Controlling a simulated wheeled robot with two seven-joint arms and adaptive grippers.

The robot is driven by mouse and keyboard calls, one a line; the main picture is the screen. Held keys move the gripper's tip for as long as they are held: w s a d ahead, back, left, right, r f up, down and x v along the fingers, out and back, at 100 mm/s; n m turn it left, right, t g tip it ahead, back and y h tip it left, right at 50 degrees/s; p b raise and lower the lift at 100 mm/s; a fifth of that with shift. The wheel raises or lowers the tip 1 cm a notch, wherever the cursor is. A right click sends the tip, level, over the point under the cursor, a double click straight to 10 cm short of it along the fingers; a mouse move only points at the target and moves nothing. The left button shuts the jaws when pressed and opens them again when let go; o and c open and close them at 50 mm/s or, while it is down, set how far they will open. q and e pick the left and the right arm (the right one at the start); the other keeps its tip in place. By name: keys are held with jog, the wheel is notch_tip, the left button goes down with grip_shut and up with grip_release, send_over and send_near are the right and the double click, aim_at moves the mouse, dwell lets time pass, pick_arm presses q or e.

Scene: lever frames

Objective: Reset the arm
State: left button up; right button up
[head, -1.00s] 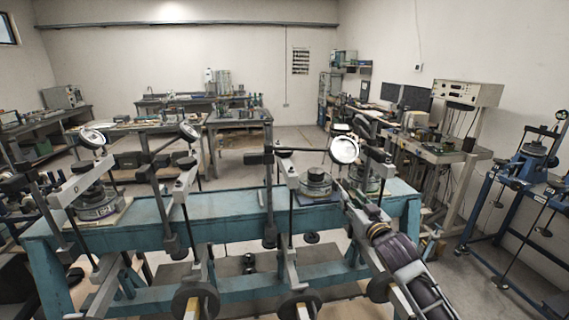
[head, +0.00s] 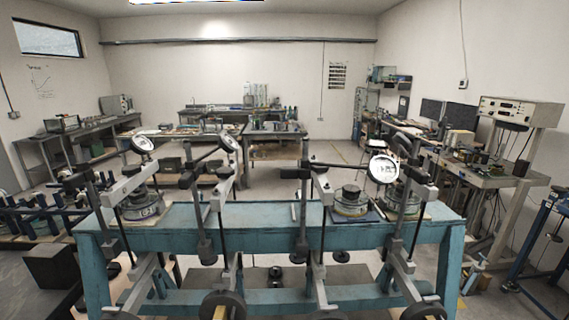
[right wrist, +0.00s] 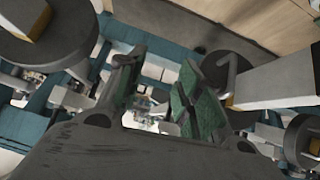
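The lever frames stand in a row on a long blue bench (head: 270,232) in the head view. Each has a grey lever arm; one lever arm (head: 322,186) is right of centre. Round dial gauges top the frames, one (head: 383,169) at the right and one (head: 143,144) at the left. Dark round weights (head: 222,305) hang low in front. In the right wrist view my right gripper (right wrist: 158,98) has its two green-padded fingers apart with nothing between them. Dark weights (right wrist: 45,42) and a lever bar (right wrist: 275,82) show beyond it. My left gripper is in no view.
A side table (head: 488,165) with an instrument box (head: 520,111) stands at the right. A blue stand (head: 545,235) is at the right edge. A dark box (head: 55,270) is at the lower left. Workbenches line the back, with open floor between.

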jog(key=s+a+f+n+g, duration=0.1)
jog(key=s+f+g, duration=0.2)
jog(key=s, duration=0.4)
jog(key=s+a+f+g, duration=0.2)
jog(key=s, duration=0.6)
notch_tip(320, 180, down, 34)
jog(key=s+r+g, duration=0.1)
jog(key=s, duration=0.2)
jog(key=s+d+f, duration=0.2)
jog(key=s+f, duration=0.8)
jog(key=s, duration=0.1)
jog(key=s+d+f+g, duration=0.1)
jog(key=s+d+f, duration=0.1)
jog(key=s+f, duration=0.8)
jog(key=shift+s+d+g, duration=0.15)
jog(key=shift+s+g, duration=0.15)
jog(key=shift+s, duration=0.1)
jog(key=shift+f, duration=0.1)
